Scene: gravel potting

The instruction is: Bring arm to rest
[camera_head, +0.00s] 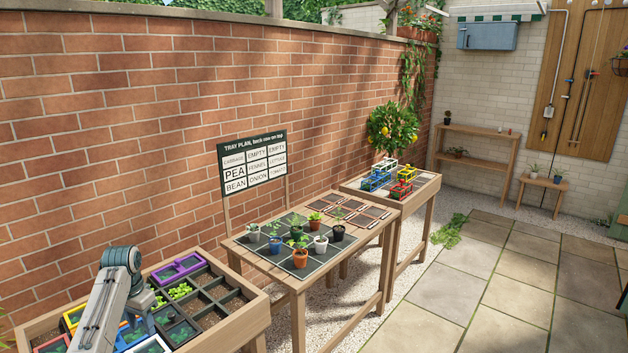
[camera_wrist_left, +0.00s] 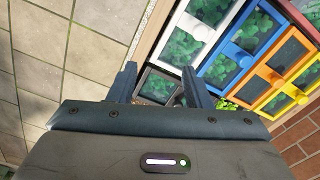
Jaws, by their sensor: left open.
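My left arm (camera_head: 110,300) comes in at the lower left of the head view, bent over the near planter. In the left wrist view my left gripper (camera_wrist_left: 160,86) is open, its two dark fingers apart, with nothing seen held between them. Beyond the fingers are framed, green-filled trays with knobs: a white one (camera_wrist_left: 187,42), a blue one (camera_wrist_left: 220,68), an orange one (camera_wrist_left: 270,75) and a grey one (camera_wrist_left: 157,87). The arm hides part of the planter in the head view. My right gripper is in neither view.
The wooden planter (camera_head: 235,327) stands along the brick wall. Beside it is a table (camera_head: 297,283) with several potted plants and a tray plan sign (camera_head: 252,162). A farther table (camera_head: 395,205) holds coloured crates. Open paving (camera_head: 480,290) lies at the right.

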